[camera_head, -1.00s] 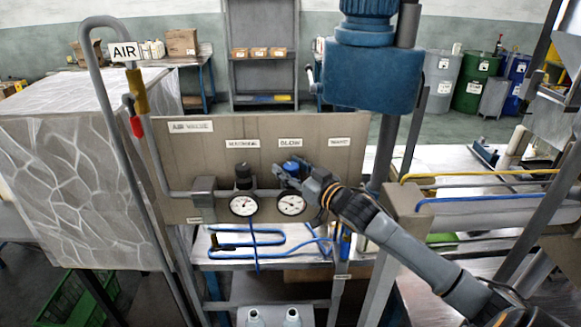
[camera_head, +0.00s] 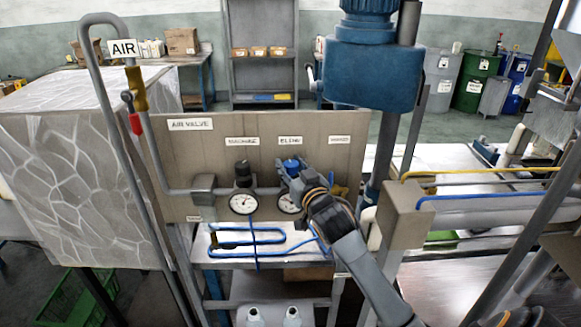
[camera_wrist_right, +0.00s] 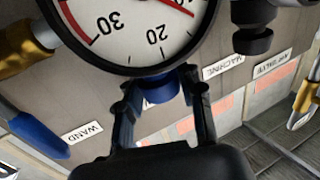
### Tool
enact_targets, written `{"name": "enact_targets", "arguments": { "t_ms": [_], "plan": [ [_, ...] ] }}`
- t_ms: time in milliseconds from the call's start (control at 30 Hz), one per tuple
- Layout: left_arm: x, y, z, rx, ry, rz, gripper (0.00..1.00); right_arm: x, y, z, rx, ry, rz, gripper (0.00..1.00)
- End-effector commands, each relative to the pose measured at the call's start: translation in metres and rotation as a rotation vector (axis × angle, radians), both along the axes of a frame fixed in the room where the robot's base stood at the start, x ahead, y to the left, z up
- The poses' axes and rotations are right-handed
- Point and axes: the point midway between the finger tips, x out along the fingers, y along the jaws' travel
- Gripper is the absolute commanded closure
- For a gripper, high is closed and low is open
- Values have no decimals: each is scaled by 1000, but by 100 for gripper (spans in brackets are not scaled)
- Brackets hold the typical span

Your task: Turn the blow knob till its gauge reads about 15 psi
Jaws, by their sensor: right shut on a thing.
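The blue blow knob (camera_head: 292,165) sits on the air valve panel under the BLOW label, and it also shows in the right wrist view (camera_wrist_right: 163,92). My right gripper (camera_head: 295,180) is shut on it, with one finger on each side in the right wrist view (camera_wrist_right: 162,95). The white blow gauge (camera_head: 287,203) is partly hidden by the gripper in the head view. In the right wrist view its dial (camera_wrist_right: 135,40) is upside down and cut off at the top. Its red needle points past the 20, away from the 30; the exact reading is unclear. My left gripper is not in view.
The black machine knob (camera_head: 243,174) and its gauge (camera_head: 243,203) are just left of the blow knob. A yellow wand part (camera_wrist_right: 25,52) is close by in the right wrist view. Blue hoses (camera_head: 262,236) lie on the bench below. A blue motor unit (camera_head: 372,75) hangs at upper right.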

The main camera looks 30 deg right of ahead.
Motion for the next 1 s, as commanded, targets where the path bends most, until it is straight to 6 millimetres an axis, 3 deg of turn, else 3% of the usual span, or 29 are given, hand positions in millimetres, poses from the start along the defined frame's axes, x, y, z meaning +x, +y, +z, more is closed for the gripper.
{"name": "enact_targets", "arguments": {
  "t_ms": [400, 967, 1000],
  "plan": [
    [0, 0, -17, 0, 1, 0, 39, 0, 0, -1, 4, -1, -210, 94],
    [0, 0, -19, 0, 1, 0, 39, 0, 0, 0, -2, 0, -247, 94],
    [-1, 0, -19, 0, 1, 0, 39, 0, 0, 0, -3, -1, -247, 59]
  ]
}}
